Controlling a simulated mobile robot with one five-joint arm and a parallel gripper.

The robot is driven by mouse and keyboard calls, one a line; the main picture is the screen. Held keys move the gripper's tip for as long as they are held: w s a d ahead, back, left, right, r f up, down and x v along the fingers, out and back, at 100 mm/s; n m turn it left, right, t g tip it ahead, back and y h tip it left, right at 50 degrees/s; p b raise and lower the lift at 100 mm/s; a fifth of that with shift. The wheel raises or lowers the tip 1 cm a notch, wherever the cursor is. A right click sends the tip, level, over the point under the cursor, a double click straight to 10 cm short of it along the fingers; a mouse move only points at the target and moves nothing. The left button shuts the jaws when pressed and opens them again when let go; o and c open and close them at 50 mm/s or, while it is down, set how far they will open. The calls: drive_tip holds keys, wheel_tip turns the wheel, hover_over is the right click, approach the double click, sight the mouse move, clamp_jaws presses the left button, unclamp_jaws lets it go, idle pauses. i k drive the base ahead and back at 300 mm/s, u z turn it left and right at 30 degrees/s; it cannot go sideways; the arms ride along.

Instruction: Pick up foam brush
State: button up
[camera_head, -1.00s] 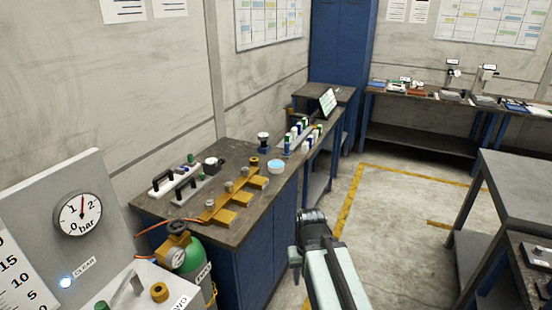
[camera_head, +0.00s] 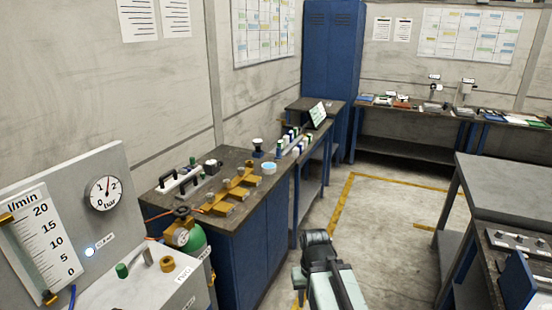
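I cannot make out a foam brush in this view; things on the far benches are too small to tell apart. My arm rises from the bottom edge right of centre, with a dark end part (camera_head: 318,247) over the floor, right of the blue bench. Whether its fingers are open or shut does not show. No held thing is visible.
A dark-topped blue bench (camera_head: 250,222) carries brass blocks (camera_head: 231,192) and a small blue-topped dish (camera_head: 269,168). A gauge panel and green cylinder (camera_head: 196,243) stand at left. Grey tables (camera_head: 510,185) stand at right. Open floor (camera_head: 385,225) lies between.

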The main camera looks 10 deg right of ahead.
sight(278, 159)
drive_tip(key=z, duration=0.1)
drive_tip(key=i, duration=0.9)
drive_tip(key=u, duration=0.1)
